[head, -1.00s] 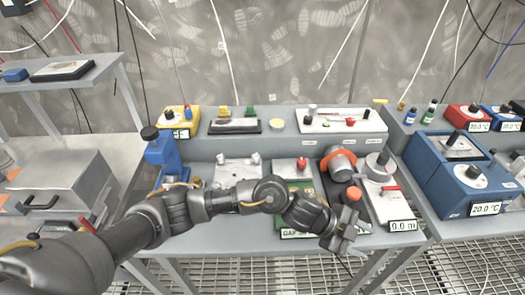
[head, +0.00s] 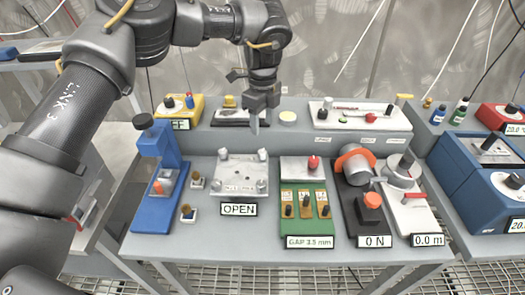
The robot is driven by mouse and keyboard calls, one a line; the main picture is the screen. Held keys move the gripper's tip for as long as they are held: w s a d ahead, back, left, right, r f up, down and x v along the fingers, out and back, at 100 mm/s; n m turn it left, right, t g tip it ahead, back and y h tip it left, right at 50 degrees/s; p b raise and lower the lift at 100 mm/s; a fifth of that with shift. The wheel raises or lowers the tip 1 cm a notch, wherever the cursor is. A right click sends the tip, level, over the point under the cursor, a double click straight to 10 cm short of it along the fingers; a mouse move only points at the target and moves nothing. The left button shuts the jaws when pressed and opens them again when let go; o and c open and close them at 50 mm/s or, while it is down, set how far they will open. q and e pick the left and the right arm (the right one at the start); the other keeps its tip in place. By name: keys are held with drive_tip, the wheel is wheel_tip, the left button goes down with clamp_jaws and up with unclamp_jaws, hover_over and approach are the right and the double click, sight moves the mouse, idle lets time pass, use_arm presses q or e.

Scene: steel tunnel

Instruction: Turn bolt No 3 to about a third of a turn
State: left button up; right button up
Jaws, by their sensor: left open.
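A pale metal plate (head: 241,172) with a bolt at each corner lies on the bench behind a sign reading "OPEN" (head: 239,209). Its bolts are back left (head: 223,153), back right (head: 262,154), front left (head: 220,187) and front right (head: 262,186). The marks on the plate are too small to read, so I cannot tell which bolt is No 3. My left gripper (head: 256,124) is open and empty, pointing down above and behind the plate, apart from the bolts. My right gripper is not in view.
A blue press (head: 158,205) stands left of the plate. A green gap block (head: 306,222) with a red knob (head: 313,162) stands right of it, then a black device with an orange ring (head: 352,160). A raised ledge (head: 300,146) runs behind.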

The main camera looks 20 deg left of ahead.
sight(263, 152)
use_arm(q)
wheel_tip(263, 152, down, 11)
drive_tip(key=shift+r+p, duration=0.1)
drive_tip(key=shift+p, duration=0.8)
drive_tip(key=c, duration=1)
